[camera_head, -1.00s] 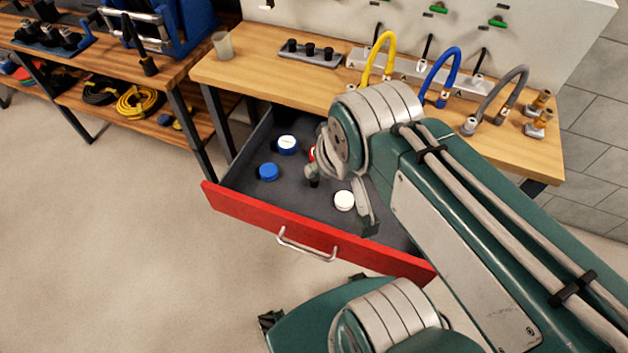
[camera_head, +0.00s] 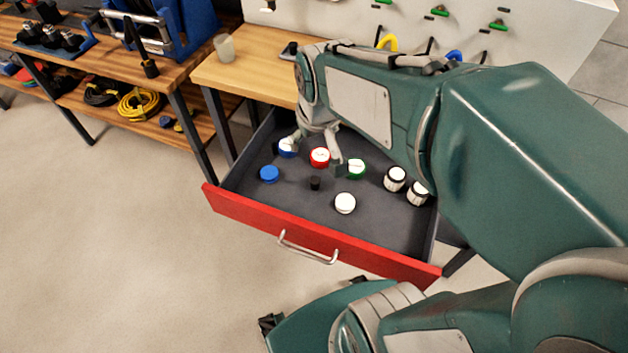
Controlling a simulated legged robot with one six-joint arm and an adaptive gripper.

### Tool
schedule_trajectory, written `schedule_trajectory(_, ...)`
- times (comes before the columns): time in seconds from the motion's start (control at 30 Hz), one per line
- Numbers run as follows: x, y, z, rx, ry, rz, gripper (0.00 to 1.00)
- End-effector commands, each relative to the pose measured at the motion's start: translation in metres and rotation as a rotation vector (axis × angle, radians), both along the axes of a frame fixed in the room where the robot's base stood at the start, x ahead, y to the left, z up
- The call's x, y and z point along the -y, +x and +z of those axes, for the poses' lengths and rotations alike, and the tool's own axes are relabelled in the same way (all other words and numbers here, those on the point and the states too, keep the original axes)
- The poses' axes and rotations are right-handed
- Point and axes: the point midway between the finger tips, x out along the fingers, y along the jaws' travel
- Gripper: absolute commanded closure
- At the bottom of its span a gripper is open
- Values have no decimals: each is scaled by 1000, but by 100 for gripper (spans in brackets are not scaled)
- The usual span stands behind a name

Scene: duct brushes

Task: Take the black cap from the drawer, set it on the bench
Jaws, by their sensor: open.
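The black cap (camera_head: 315,183) is a small dark cylinder on the grey floor of the open red-fronted drawer (camera_head: 262,222), near its middle. My gripper (camera_head: 318,160) hangs over the back part of the drawer, behind the black cap in the picture and apart from it. Its fingers are spread and nothing shows between them as held. One finger is near the blue-and-white cap and the other is near the green-rimmed cap. The bench (camera_head: 262,75) has a wooden top behind the drawer, and my arm covers much of its right part.
Around the black cap lie a blue cap (camera_head: 269,174), a white cap (camera_head: 345,203), a red-rimmed cap (camera_head: 320,157), a green-rimmed cap (camera_head: 356,168) and a blue-and-white cap (camera_head: 287,147). Two white-and-black pieces (camera_head: 395,179) lie at right. A beige cup (camera_head: 224,47) stands on the bench.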

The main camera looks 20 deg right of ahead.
Motion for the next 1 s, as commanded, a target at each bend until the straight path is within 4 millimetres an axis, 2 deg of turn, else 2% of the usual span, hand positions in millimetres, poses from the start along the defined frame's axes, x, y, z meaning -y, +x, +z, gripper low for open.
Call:
schedule_trajectory(0.2, 13, 45, -46, -95, 0, -3, 21)
schedule_trajectory(0.37, 24, 73, -86, -158, 2, -6, 21)
schedule_trajectory(0.5, 33, 93, -128, -214, 6, -5, 21)
schedule_trajectory(0.73, 47, 112, -194, -292, 15, -5, 21)
schedule_trajectory(1.0, 51, 116, -224, -315, 18, -4, 21)
